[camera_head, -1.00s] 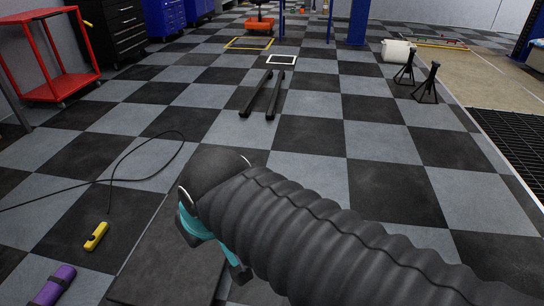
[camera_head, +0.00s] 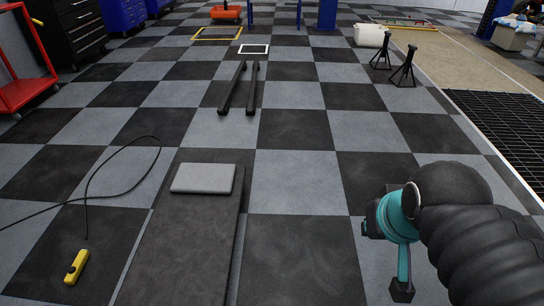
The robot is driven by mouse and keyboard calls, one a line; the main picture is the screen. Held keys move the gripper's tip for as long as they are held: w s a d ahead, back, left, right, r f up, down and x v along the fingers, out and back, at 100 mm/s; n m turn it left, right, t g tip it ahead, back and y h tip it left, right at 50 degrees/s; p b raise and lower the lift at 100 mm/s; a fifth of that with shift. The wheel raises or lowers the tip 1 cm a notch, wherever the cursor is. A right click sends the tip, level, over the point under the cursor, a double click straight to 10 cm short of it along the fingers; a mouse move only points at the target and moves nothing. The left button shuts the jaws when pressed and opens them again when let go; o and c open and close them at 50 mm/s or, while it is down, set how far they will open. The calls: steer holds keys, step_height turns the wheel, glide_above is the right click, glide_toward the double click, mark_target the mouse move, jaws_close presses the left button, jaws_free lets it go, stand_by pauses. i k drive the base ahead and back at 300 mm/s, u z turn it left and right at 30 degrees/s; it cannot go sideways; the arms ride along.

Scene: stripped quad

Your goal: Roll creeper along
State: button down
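The creeper (camera_head: 185,245) is a long, flat, dark board lying low on the checkered floor at the lower left of the middle. A grey headrest pad (camera_head: 203,178) sits at its far end. Its near end is cut off by the picture's bottom edge, and no wheels show. My gripper (camera_head: 402,288) hangs at the lower right, to the right of the creeper and apart from it. Its fingers are mostly hidden by the arm and wrist, so I cannot tell whether it is open or shut.
Two dark parallel bars (camera_head: 252,88) lie on the floor beyond the creeper. A yellow tool (camera_head: 76,267) and a black cable (camera_head: 88,190) lie to its left. Black jack stands (camera_head: 404,68) and a floor grate (camera_head: 510,125) are at the right. A red cart (camera_head: 25,90) stands far left.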

mark_target(182, 256)
steer(key=z, duration=0.05)
steer(key=i, duration=2.35)
steer(key=u, duration=1.85)
